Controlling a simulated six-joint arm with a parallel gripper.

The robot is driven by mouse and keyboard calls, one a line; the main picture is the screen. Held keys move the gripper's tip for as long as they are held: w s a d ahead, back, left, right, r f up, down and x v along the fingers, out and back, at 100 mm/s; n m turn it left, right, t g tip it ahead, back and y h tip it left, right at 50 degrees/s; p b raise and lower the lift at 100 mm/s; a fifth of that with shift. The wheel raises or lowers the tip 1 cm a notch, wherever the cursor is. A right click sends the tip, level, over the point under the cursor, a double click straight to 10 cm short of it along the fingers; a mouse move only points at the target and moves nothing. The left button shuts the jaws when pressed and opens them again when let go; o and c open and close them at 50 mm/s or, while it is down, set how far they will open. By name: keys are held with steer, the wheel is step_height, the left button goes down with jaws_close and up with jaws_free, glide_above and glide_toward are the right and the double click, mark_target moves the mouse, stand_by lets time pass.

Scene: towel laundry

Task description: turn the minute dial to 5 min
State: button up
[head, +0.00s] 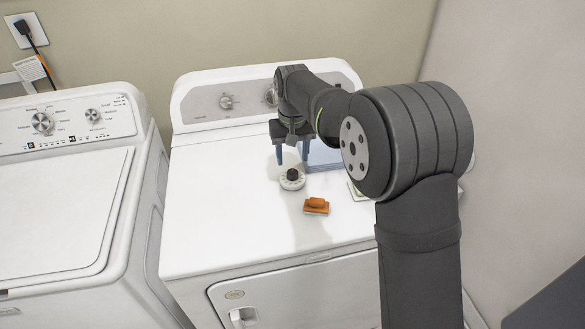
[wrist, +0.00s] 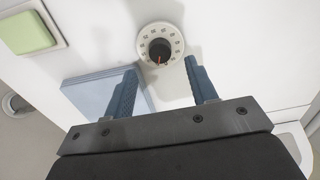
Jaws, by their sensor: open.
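The minute dial (head: 292,179) is a small round white unit with a black knob, standing on top of the right-hand machine. In the wrist view the dial (wrist: 160,46) shows its ring of numbers and a red mark on the black knob; the numbers are too small to read. My gripper (head: 291,161) is open and empty, with its blue fingers pointing down just behind and above the dial. In the wrist view the fingers of my gripper (wrist: 158,76) lie on either side below the dial, apart from it.
An orange-brown brush-like block (head: 317,206) lies in front of the dial. A blue folded towel (head: 324,156) lies behind to the right, close to the fingers. The machine top (head: 215,215) is clear on the left.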

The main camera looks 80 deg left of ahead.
mark_target(293, 172)
steer(key=shift+f, duration=2.65)
steer(key=c, duration=1)
steer(key=o, duration=1)
steer(key=shift+r, duration=0.15)
